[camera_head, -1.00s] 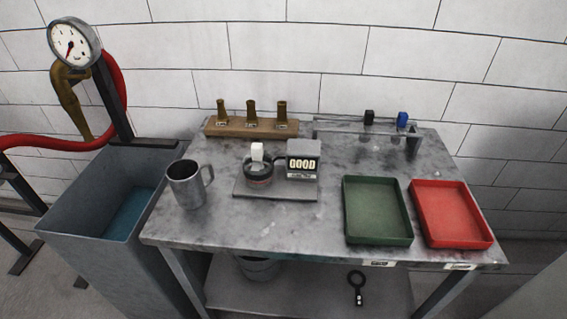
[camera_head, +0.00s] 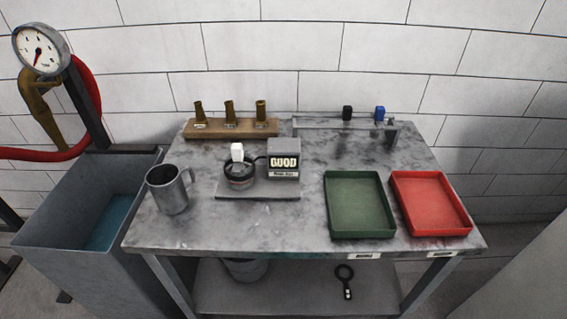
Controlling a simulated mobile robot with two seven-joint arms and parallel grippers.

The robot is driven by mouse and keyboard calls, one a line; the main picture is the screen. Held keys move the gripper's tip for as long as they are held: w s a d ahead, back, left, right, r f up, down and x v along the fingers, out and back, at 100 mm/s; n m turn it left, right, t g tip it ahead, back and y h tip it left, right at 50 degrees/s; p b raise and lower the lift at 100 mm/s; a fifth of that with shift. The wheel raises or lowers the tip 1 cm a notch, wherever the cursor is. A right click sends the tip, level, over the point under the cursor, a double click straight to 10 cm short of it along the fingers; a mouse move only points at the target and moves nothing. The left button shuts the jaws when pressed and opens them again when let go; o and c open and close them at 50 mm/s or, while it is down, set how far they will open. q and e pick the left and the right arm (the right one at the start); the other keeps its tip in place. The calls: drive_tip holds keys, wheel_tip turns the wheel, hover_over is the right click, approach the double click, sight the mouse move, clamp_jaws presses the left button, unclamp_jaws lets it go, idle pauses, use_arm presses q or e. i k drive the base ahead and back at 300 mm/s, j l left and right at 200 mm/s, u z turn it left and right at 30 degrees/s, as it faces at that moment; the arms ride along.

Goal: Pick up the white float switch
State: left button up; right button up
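Whether the switch touches the cup's bottom is hidden by the rim. Neither of my grippers shows in the view.
On the grey table (camera_head: 250,228) are a metal mug (camera_head: 171,190), a green tray (camera_head: 359,205), a red tray (camera_head: 430,204), a wooden block with brass fittings (camera_head: 231,128) and a rack holding a black and a blue piece (camera_head: 379,113). A tank (camera_head: 60,235) stands left.

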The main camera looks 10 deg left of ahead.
sight(237, 151)
drive_tip(key=j+z, duration=0.15)
drive_tip(key=j, duration=0.3)
drive_tip(key=j+z, duration=0.2)
drive_tip(key=j, duration=0.25)
drive_tip(key=k+j+z, duration=0.15)
drive_tip(key=j, duration=0.3)
drive_tip(key=k+j+z, duration=0.2)
drive_tip(key=j, duration=0.2)
drive_tip(key=i+j, duration=0.05)
drive_tip(key=i, duration=0.05)
